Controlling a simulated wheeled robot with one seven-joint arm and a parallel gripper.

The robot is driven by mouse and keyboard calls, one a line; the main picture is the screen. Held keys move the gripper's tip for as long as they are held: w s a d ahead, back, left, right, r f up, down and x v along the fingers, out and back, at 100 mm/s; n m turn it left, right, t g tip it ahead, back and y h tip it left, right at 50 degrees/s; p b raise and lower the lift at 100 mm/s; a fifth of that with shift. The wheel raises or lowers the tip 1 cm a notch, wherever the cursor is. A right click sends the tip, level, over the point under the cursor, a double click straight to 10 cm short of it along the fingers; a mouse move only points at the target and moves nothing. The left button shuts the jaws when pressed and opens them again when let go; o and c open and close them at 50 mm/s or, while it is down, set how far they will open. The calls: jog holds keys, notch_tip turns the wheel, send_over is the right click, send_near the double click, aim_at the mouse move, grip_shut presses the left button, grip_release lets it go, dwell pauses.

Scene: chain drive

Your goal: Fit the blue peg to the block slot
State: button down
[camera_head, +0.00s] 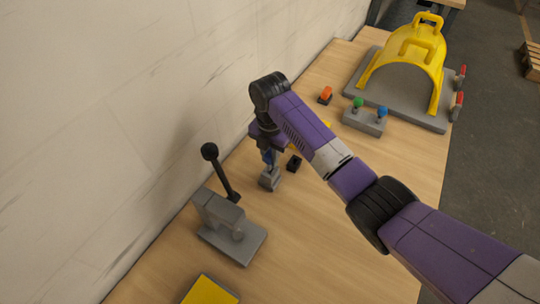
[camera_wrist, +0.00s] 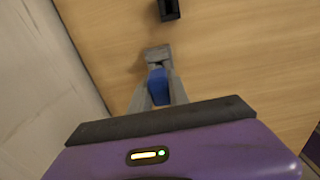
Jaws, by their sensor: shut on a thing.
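The blue peg (camera_wrist: 157,86) is between the two grey fingers of my gripper (camera_wrist: 158,76) in the wrist view, and my gripper is shut on it. In the head view a little of the blue peg (camera_head: 269,156) shows at my gripper (camera_head: 268,161), which points down. A small grey block (camera_head: 269,180) stands on the table directly below it. That block (camera_wrist: 157,54) also shows just beyond the fingertips in the wrist view. The peg's lower end and the slot are hidden, so I cannot tell whether the peg touches or enters the block.
A small black hollow holder (camera_head: 294,163) stands right of the block. A grey lever press (camera_head: 230,240) stands nearer, left. Behind are an orange-topped piece (camera_head: 325,92), a grey base with green and blue knobs (camera_head: 365,121) and a yellow guard (camera_head: 415,50). A wall (camera_head: 110,120) bounds the left.

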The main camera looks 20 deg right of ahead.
aim_at(270, 152)
jog(key=shift+f+b, duration=1.45)
jog(key=shift+f, duration=0.85)
jog(key=c, duration=1.2)
grip_release()
jog(key=shift+o, duration=0.2)
jog(key=shift+r+b, duration=0.5)
jog(key=shift+r, duration=3.4)
